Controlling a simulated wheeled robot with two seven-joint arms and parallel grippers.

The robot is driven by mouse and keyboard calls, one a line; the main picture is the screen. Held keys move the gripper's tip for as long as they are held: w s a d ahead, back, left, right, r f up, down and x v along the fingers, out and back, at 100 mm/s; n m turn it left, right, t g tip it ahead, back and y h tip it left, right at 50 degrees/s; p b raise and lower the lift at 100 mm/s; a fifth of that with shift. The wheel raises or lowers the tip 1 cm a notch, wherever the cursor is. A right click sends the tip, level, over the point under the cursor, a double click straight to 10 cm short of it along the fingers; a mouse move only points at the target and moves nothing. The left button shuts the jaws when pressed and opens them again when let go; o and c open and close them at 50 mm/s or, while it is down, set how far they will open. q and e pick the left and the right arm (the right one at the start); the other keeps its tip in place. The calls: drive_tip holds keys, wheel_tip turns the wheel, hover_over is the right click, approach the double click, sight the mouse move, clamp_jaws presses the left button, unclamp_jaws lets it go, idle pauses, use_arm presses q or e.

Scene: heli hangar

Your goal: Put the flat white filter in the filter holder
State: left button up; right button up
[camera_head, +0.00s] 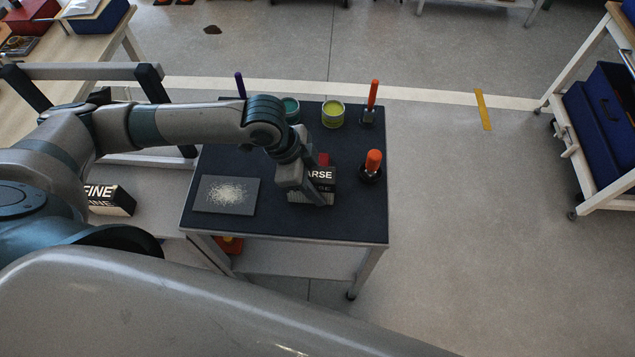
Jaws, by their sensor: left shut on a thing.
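My left gripper (318,189) reaches in from the left over the dark-topped table. It is shut at a small dark box (322,174) with white letters reading "ARSE"; the gripper covers its left part, and I take this box to be what it grips. A second dark box (108,196) marked "FINE" sits on a pale surface at the left. A flat grey plate (227,194) with a patch of white specks lies on the table, left of the gripper. I cannot clearly pick out a flat white filter or a filter holder. My right gripper is not in view.
Behind the gripper on the table (350,222) stand a yellow-green tin (333,113), a teal tin (291,108) and two orange-handled tools (373,95) (373,163). A white-framed trolley with blue boxes (604,115) stands right. The floor between is open.

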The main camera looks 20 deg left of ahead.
use_arm(q)
drive_tip(key=shift+f, duration=0.1)
drive_tip(key=o, duration=1.2)
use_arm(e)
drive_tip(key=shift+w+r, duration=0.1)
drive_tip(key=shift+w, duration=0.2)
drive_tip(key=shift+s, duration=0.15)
use_arm(q)
drive_tip(key=shift+a+r, duration=0.2)
drive_tip(key=shift+r, duration=0.45)
drive_tip(key=b+v, duration=0.1)
drive_tip(key=v, duration=0.9)
drive_tip(key=shift+s+a+r, duration=0.15)
drive_tip(key=shift+a+r, duration=0.05)
drive_tip(key=shift+r, duration=0.15)
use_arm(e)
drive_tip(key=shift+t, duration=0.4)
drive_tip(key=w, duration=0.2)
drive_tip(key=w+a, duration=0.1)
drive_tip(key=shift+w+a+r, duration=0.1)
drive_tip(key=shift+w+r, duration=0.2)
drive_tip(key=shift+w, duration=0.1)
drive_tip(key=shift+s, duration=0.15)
